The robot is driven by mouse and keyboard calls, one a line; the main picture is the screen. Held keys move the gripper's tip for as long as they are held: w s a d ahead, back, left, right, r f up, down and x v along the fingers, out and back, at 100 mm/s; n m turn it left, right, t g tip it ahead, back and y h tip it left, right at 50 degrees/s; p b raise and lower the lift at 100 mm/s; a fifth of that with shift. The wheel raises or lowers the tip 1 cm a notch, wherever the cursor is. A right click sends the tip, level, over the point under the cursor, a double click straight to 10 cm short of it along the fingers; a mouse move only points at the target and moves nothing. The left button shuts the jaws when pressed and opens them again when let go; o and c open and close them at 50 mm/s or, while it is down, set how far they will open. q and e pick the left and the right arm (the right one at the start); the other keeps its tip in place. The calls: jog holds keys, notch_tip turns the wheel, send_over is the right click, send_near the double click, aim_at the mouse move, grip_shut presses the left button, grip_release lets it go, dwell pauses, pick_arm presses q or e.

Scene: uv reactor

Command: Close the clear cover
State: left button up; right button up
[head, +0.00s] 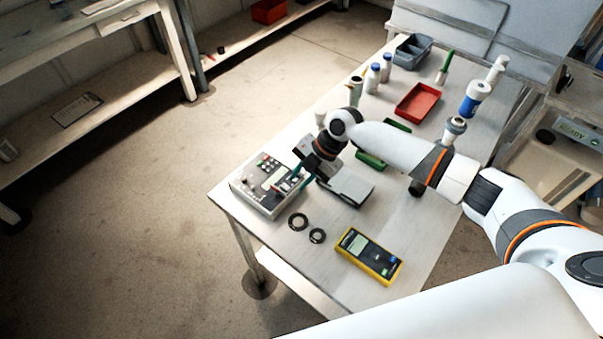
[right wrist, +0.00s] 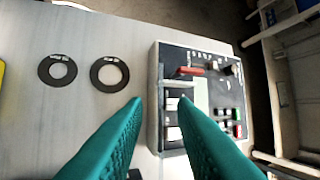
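The control box (head: 268,188) sits at the table's near left corner, with buttons and small panels on its top face. It also shows in the right wrist view (right wrist: 222,72), with a red part (right wrist: 189,71) and a pale panel on top. I cannot clearly make out the clear cover or its angle. My right gripper (head: 288,186) is over the box's right side. In the right wrist view its teal fingers (right wrist: 160,103) are apart with nothing visibly held between them. Whether a fingertip touches the box is unclear. My left gripper is not in view.
Two black rings (head: 307,228) and a yellow multimeter (head: 368,256) lie in front of the box. A grey-topped block (head: 346,187) is right of the gripper. A red tray (head: 417,101), a grey bin (head: 412,52) and several bottles stand farther back.

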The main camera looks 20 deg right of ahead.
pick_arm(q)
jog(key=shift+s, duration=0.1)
pick_arm(e)
jog(key=shift+c, duration=0.6)
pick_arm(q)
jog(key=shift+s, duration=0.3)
pick_arm(e)
grip_shut()
